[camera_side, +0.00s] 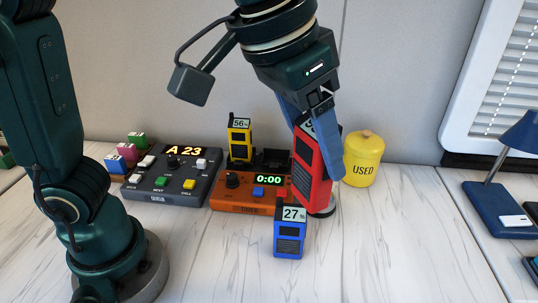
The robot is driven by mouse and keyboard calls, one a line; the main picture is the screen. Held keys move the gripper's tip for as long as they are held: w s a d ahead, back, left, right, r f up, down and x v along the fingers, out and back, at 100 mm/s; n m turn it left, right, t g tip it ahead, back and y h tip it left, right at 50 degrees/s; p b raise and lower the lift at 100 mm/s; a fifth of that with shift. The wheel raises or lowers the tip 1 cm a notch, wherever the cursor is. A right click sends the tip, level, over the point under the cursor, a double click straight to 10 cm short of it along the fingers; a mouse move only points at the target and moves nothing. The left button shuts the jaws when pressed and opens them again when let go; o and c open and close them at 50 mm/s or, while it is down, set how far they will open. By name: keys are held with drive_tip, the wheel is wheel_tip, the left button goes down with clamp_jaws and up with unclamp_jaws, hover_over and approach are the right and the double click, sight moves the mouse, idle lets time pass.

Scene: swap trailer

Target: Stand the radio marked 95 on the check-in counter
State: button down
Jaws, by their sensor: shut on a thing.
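My gripper (311,115) is shut on the upper part of a red radio (313,172), which hangs tilted right of the orange unit. The radio's white label is mostly covered by my fingers, so its number cannot be read. Its lower end is in front of a small round disc (323,212) on the table; I cannot tell whether they touch. A yellow radio (240,140) marked 56 stands upright at the back of the orange unit (240,208). A blue radio (289,236) marked 27 stands on the table in front. No surface is clearly labelled as the check-in counter.
The orange unit reads 0:00. A dark console (165,196) reading A 23 is left of it, with small coloured blocks (125,150) beyond. A yellow jar (363,160) marked USED stands behind right. A blue lamp (497,160) is far right.

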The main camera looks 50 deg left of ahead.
drive_tip(key=s+d+m+h, duration=0.1)
drive_tip(key=s+d+m, duration=0.1)
drive_tip(key=s, duration=0.4)
drive_tip(key=shift+w+d+f, duration=0.1)
drive_tip(key=shift+w+f, duration=0.1)
drive_tip(key=shift+f, duration=4.15)
drive_tip(key=shift+w+f, duration=0.2)
drive_tip(key=shift+f, duration=4.15)
drive_tip(key=shift+f+g, duration=0.15)
drive_tip(key=shift+g, duration=0.15)
drive_tip(key=shift+c, duration=0.4)
unclamp_jaws()
